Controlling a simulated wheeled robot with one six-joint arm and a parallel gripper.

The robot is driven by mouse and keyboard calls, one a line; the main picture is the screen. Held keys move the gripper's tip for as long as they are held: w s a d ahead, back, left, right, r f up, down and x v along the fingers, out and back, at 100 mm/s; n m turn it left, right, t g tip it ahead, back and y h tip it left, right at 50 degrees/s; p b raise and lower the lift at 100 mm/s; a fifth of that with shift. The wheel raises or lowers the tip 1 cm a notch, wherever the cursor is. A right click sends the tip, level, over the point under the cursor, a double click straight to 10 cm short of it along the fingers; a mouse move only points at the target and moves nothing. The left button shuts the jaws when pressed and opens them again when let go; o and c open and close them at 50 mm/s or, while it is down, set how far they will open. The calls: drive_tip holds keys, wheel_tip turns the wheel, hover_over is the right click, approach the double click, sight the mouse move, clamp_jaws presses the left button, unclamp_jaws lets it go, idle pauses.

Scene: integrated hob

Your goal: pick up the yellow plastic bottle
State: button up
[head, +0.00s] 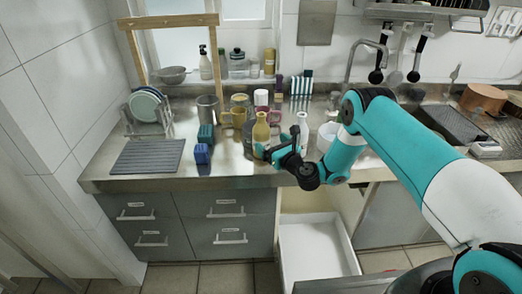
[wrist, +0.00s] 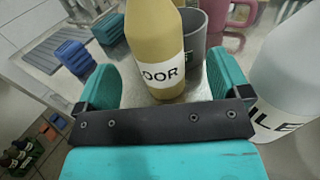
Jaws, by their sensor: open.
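The yellow plastic bottle (head: 261,128) stands upright on the counter near its front edge. In the wrist view the bottle (wrist: 156,42) shows a white label reading "OOR", and its top is cut off by the frame. My gripper (head: 279,145) is at the bottle's right front side in the head view. In the wrist view my gripper (wrist: 165,72) is open, with one teal finger to each side of the bottle. The bottle stands between or just beyond the fingertips; contact cannot be told.
A white bottle (head: 303,132) stands close on the right, beside the right finger in the wrist view (wrist: 288,85). A grey mug (wrist: 193,35) is right behind the yellow bottle. Blue sponges (head: 202,154) lie left. An open drawer (head: 318,248) juts out below the counter.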

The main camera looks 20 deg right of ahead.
sight(267, 138)
drive_tip(key=shift+a+p+x, duration=0.2)
drive_tip(key=shift+p+x, duration=0.5)
drive_tip(key=shift+x, duration=2.3)
drive_tip(key=c, duration=1.1)
drive_tip(key=shift+s, duration=0.15)
drive_tip(key=shift+s+d+r, duration=0.15)
drive_tip(key=shift+r, duration=0.1)
drive_tip(key=s+r, duration=0.1)
drive_tip(key=s+d, duration=0.1)
drive_tip(key=s, duration=0.1)
drive_tip(key=s+r+b, duration=0.1)
drive_tip(key=s, duration=0.1)
drive_tip(key=shift+d+r, duration=0.35)
drive_tip(key=shift+s+d+r+b, duration=0.4)
drive_tip(key=shift+s+r+b, duration=0.65)
drive_tip(key=shift+b, duration=1.25)
drive_tip(key=shift+s+d+r+b, duration=0.45)
drive_tip(key=shift+s+b, duration=1.15)
drive_tip(key=shift+b, duration=0.7)
drive_tip(key=shift+s+d+r+b, duration=0.35)
drive_tip(key=shift+s+r+b, duration=0.75)
drive_tip(key=shift+b, duration=1.2)
